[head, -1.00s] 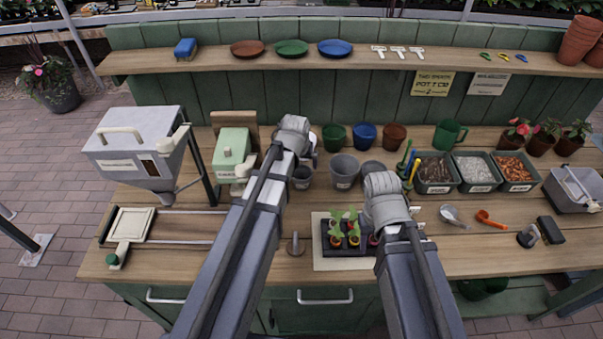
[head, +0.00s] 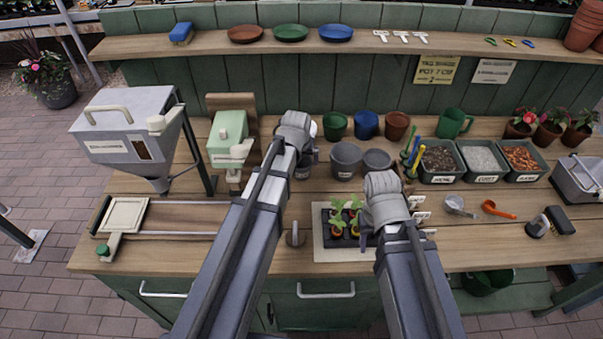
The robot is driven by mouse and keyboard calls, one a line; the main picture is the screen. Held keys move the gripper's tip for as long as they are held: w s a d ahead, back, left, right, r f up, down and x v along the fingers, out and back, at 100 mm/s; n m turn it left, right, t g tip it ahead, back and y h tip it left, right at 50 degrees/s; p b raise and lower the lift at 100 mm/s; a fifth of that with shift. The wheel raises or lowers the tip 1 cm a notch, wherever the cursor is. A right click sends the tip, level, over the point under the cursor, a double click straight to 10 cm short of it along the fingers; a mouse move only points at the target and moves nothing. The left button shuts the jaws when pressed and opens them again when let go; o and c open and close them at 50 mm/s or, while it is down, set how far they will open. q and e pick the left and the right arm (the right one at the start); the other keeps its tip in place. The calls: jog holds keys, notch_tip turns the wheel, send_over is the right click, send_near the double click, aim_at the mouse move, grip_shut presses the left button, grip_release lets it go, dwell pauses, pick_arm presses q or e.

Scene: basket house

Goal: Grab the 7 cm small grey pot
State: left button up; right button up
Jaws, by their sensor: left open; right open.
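Several grey pots stand on the workbench behind and between my grippers. One small grey pot (head: 303,171) is partly hidden by my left gripper (head: 301,142), just below its wrist. A larger grey pot (head: 346,161) stands right of it, with another grey pot (head: 378,161) beside that, partly covered by my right wrist. Which one measures 7 cm I cannot tell. My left gripper is open, its fingers mostly hidden behind the wrist. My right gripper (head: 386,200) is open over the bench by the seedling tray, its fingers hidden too. Neither visibly holds anything.
Green, blue and brown pots (head: 366,124) stand behind. A seedling tray (head: 325,238) lies near the front edge. A pale green dispenser (head: 228,140) and a grey hopper (head: 125,125) stand left. Filled bins (head: 440,179), a scoop and tools are right.

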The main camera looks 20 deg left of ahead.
pick_arm(q)
jog(key=b+x, duration=0.1)
jog(key=x, duration=0.1)
jog(key=shift+f, duration=0.4)
pick_arm(e)
notch_tip(320, 180, down, 2)
jog(key=shift+f, duration=0.25)
pick_arm(q)
jog(key=shift+r, duration=0.1)
pick_arm(e)
jog(key=shift+r, duration=0.1)
pick_arm(q)
jog(key=c, duration=1)
